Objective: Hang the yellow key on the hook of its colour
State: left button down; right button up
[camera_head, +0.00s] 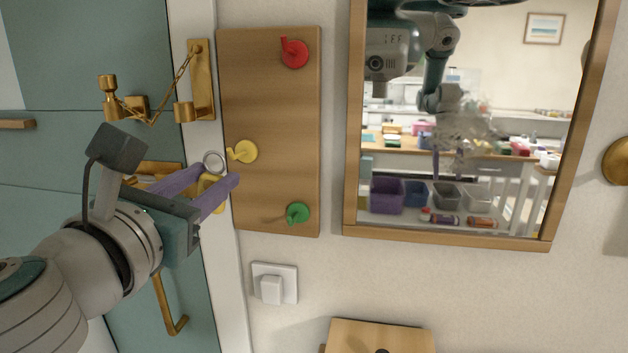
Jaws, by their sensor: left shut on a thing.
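A wooden board (270,110) on the wall carries a red hook (293,53), a yellow hook (243,151) and a green hook (297,213). My left gripper (222,185) has purple fingers and is shut on the yellow key (209,190), just left of and below the yellow hook. The key is mostly hidden by the fingers; its metal ring (213,162) shows above them, close to the yellow hook's tip. The ring looks beside the hook; I cannot tell whether they touch. My right gripper is not directly in view.
A teal door (100,60) with a brass chain latch (152,112) and handle (168,310) is at left. A wood-framed mirror (450,235) hangs right of the board. A light switch (274,284) and a wooden box (380,335) are below.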

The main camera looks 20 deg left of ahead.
pick_arm(q)
jog(key=shift+f+b+x, duration=0.2)
jog(key=shift+b+x, duration=0.15)
jog(key=shift+x, duration=0.7)
jog(key=shift+f+b+x, duration=0.2)
jog(key=shift+b+x, duration=0.1)
jog(key=shift+x, duration=0.75)
jog(key=shift+f+b+x, duration=0.25)
jog(key=shift+b+x, duration=0.1)
jog(key=shift+x, duration=0.7)
jog(key=shift+c, duration=1.9)
grip_release()
